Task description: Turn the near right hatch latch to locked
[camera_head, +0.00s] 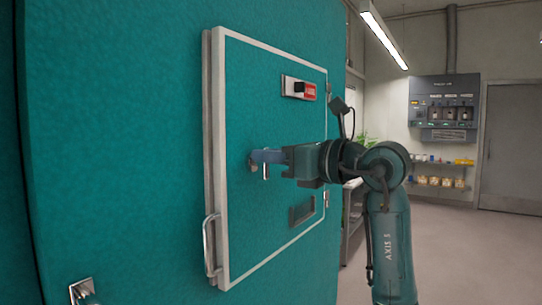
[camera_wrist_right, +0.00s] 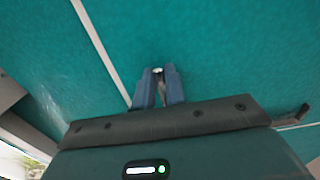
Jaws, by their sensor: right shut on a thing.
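The hatch (camera_head: 285,125) is a teal panel with a pale frame on the teal chamber wall. My right gripper (camera_head: 262,157) reaches in from the right at the middle of the hatch. Its blue fingers are shut on the latch (camera_head: 266,173), a small metal piece that shows just below the fingers. The fingers hide most of the latch, so its exact angle cannot be told. In the right wrist view, the fingers (camera_wrist_right: 158,85) close around a small bright metal bit (camera_wrist_right: 157,70) against the teal panel. My left gripper is not in view.
A plate with a black knob and red label (camera_head: 300,88) sits on the upper hatch. A dark recessed slot (camera_head: 302,213) is lower right. A chrome bar handle (camera_head: 210,246) is at the hatch's left edge. Shelves (camera_head: 440,180) stand far behind, with open floor before them.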

